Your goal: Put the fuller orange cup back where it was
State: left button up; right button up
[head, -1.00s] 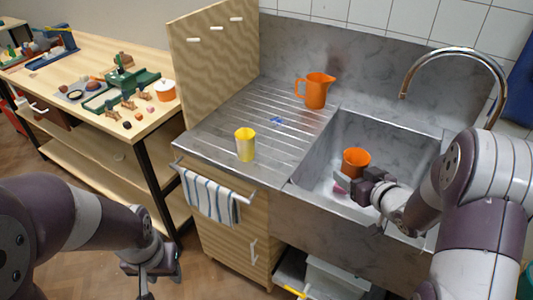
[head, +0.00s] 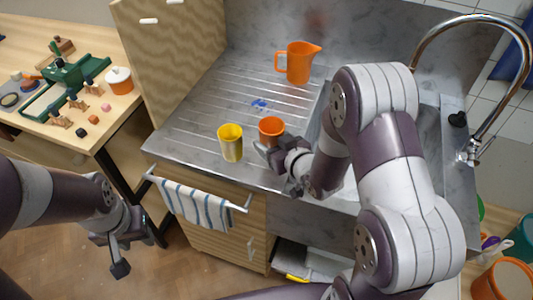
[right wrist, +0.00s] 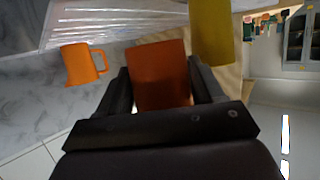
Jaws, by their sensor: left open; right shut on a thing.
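My right gripper (head: 276,151) is shut on an orange cup (head: 271,129), at the drainboard's right side near the sink edge. In the right wrist view the orange cup (right wrist: 158,75) sits between the two fingers. I cannot tell whether its base touches the drainboard (head: 190,128). Its contents are not visible. A yellow cup (head: 230,143) stands upright just left of it; it also shows in the right wrist view (right wrist: 211,32). My left gripper (head: 132,252) is open and empty, low in front of the cabinet. No second orange cup is clearly in view.
An orange jug (head: 299,62) stands at the back of the drainboard. My right arm hides most of the sink. A tall tap (head: 480,100) rises at the right. A striped towel (head: 195,203) hangs in front. The drainboard's back left is clear.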

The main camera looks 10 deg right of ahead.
jog(key=f, duration=0.2)
jog(key=a+f, duration=0.1)
jog(key=f, duration=0.2)
jog(key=shift+w+a, duration=0.15)
jog(key=shift+w, duration=0.05)
jog(key=shift+f, duration=0.15)
jog(key=o, duration=1.1)
